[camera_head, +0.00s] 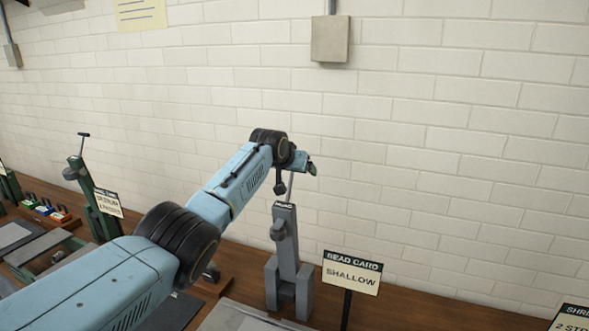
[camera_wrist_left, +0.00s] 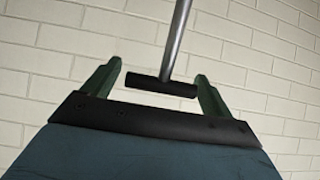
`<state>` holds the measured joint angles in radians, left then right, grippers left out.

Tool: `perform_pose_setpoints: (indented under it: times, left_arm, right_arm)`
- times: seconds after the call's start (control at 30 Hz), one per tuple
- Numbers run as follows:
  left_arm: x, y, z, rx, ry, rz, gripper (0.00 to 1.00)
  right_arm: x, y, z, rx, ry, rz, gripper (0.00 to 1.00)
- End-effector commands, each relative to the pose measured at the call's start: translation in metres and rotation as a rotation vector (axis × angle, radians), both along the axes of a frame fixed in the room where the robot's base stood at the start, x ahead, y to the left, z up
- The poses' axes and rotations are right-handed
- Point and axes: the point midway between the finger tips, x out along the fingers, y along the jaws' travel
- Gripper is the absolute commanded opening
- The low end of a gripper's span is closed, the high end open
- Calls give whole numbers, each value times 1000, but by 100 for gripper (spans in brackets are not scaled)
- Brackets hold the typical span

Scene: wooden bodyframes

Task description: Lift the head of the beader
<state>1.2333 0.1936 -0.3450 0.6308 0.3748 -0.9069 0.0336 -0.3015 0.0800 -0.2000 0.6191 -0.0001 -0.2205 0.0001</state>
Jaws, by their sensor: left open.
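The beader (camera_head: 285,255) is a grey upright machine on the wooden bench, behind the "BEAD CARD SHALLOW" sign's left side. A thin metal rod rises from its head, and its top is hidden by my gripper in the head view. My left gripper (camera_head: 308,167) is at the top of that rod. In the left wrist view, my left gripper (camera_wrist_left: 158,80) is open, with its two green fingers on either side of a black crossbar handle (camera_wrist_left: 160,86) on a metal rod (camera_wrist_left: 177,40). Gaps show between bar and fingers. My right gripper is not in view.
The bead card sign (camera_head: 351,273) stands close to the right of the beader. A green machine (camera_head: 97,200) with its own sign (camera_head: 108,203) stands at left. Another sign (camera_head: 573,318) is at lower right. A brick wall (camera_head: 430,130) rises behind the bench.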

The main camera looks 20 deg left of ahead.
Motion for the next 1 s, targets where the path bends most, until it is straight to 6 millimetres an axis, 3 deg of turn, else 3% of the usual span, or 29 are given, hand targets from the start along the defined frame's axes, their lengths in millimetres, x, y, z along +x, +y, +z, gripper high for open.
perform_pose_setpoints:
  times: [0.47, 1.0]
  left_arm:
    - [-16, 1, 14, 0, -6, -1, 85]
    - [-74, 1, 57, 1, -6, -1, 85]
  right_arm:
    - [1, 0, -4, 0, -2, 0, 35]
    - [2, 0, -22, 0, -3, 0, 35]
